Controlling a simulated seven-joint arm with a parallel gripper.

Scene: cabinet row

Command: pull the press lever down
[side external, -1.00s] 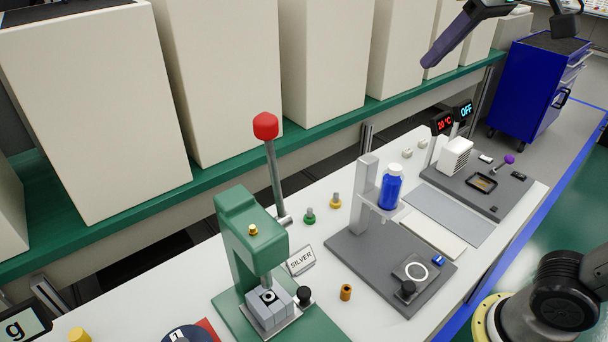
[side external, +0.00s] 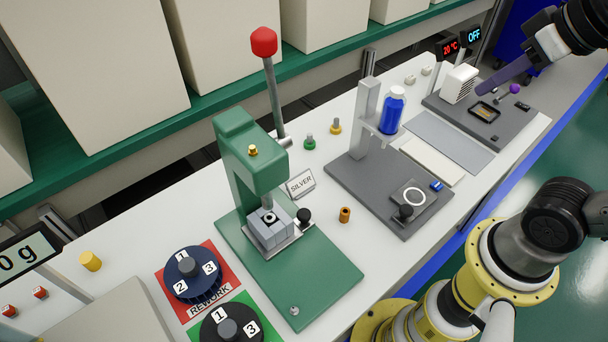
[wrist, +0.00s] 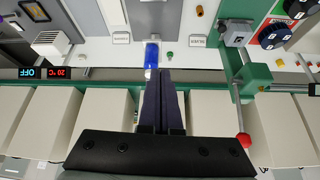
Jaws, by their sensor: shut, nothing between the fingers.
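The press lever is a grey rod (side external: 273,98) with a red knob (side external: 264,42). It stands nearly upright beside the green press (side external: 245,150). In the wrist view the red knob (wrist: 243,140) and rod (wrist: 237,105) show right of my fingers, clear of them. My gripper (side external: 480,88) has long dark purple fingers and is at the right in the side view, far from the lever over the bench's far end. Its fingers lie together, shut and empty, also in the wrist view (wrist: 164,75).
A stand with a blue bottle (side external: 392,112) is between my gripper and the press. Pale boxes (side external: 308,20) line a green shelf behind the lever. Numbered dials (side external: 192,268) and a silver sign (side external: 300,184) are near the press.

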